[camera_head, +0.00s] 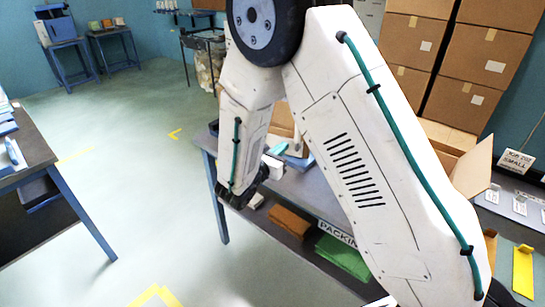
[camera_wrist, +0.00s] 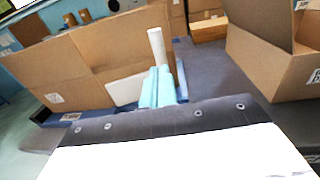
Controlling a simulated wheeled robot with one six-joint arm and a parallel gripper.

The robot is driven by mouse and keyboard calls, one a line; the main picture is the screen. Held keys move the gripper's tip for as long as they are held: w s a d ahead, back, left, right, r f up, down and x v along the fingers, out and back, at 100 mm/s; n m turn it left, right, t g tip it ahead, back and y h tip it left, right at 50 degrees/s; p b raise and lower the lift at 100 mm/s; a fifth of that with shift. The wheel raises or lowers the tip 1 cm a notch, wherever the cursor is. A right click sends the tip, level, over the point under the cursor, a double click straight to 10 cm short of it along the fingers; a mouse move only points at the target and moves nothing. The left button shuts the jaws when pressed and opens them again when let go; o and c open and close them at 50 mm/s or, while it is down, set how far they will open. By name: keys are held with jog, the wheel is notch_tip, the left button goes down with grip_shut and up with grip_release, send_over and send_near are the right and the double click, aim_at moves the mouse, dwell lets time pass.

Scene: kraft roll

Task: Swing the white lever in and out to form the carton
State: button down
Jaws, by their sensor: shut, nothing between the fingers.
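In the wrist view the white lever (camera_wrist: 157,46) stands up as a short white rod in front of the brown carton board (camera_wrist: 85,62). My gripper (camera_wrist: 160,70) has pale blue fingers, which are shut together and hold nothing. The fingertips lie just below the lever in the picture; I cannot tell whether they touch it. A white plate (camera_wrist: 124,90) shows left of the fingers. In the head view my gripper (camera_head: 280,148) is over the bench by the blue forming stand (camera_head: 300,162). My arm hides much of the stand, and the lever is not clear there.
An open cardboard box (camera_wrist: 268,62) stands to the right on the grey bench top. Brown (camera_head: 290,221) and green (camera_head: 343,257) stacks lie on the bench's lower shelf. Stacked cartons (camera_head: 485,55) stand behind. Another table (camera_head: 25,150) is at the left, with free floor between.

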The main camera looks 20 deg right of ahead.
aim_at(297, 135)
jog(key=shift+x, duration=3.15)
jog(key=x, duration=0.4)
jog(key=shift+s+d, duration=0.25)
jog(key=shift+d, duration=0.25)
jog(key=shift+s, duration=0.1)
